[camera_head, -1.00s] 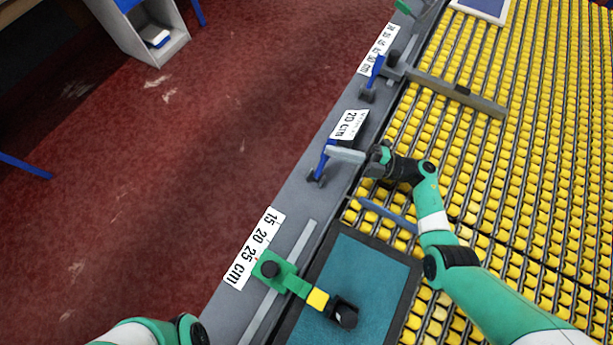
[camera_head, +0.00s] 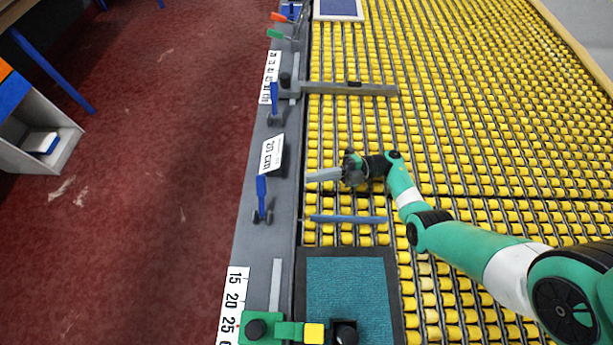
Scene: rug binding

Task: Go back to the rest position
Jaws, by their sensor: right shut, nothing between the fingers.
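My right arm is green, white and black and comes in from the right. My right gripper (camera_head: 308,176) is shut and empty. Its grey fingers point left above the roller bed, near the edge of the grey rail. A gap shows between the fingertips and the blue lever (camera_head: 262,196) on the rail. My left gripper is not in view.
A teal rug piece with a dark border (camera_head: 350,283) lies at the bottom. A blue bar (camera_head: 347,219) lies above it. A grey crossbar (camera_head: 350,88) spans rollers farther up. A green clamp (camera_head: 258,328) sits on the rail (camera_head: 250,232).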

